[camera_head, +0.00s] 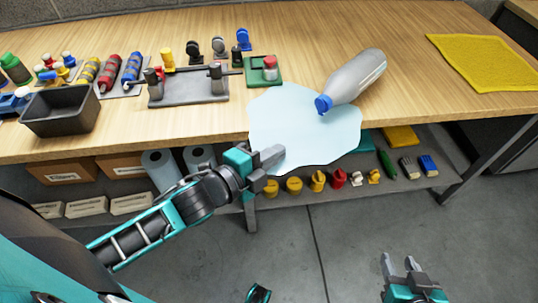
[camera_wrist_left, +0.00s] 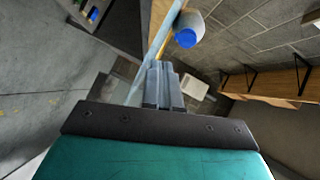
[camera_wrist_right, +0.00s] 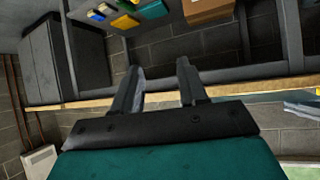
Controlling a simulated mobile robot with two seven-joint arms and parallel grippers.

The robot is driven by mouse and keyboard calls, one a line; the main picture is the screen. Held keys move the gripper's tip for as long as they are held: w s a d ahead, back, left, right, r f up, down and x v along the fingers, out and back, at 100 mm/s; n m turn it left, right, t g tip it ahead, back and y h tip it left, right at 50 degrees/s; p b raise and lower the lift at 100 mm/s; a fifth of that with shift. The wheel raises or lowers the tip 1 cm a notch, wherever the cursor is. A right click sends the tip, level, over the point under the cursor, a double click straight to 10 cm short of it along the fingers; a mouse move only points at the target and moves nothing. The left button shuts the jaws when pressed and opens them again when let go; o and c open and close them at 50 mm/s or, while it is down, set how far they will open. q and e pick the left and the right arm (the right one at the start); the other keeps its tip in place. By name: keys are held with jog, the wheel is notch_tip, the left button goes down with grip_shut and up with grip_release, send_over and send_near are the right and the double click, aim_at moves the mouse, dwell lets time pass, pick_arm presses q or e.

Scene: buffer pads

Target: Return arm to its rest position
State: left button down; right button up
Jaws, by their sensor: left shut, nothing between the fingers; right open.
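My left gripper (camera_head: 270,157) is shut and empty at the front edge of the workbench (camera_head: 430,115), in front of a pale blue puddle or sheet (camera_head: 290,125). Its closed fingers also show in the left wrist view (camera_wrist_left: 160,85). My right gripper (camera_head: 402,262) is open and empty, low in front of the bench over the floor. Its two separated fingers show in the right wrist view (camera_wrist_right: 160,85). A grey bottle with a blue cap (camera_head: 355,80) lies on its side at the sheet's back right edge; it also shows in the left wrist view (camera_wrist_left: 188,27).
A dark bin (camera_head: 60,122), a grey tray fixture (camera_head: 188,102) and several tubes stand on the bench's left side. A yellow mat (camera_head: 485,60) lies at right. The lower shelf (camera_head: 330,195) holds boxes and small items. The floor (camera_head: 330,250) is mostly clear.

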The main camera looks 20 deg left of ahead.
pick_arm(q)
jog(key=shift+s+a, duration=0.25)
jog(key=shift+s, duration=0.3)
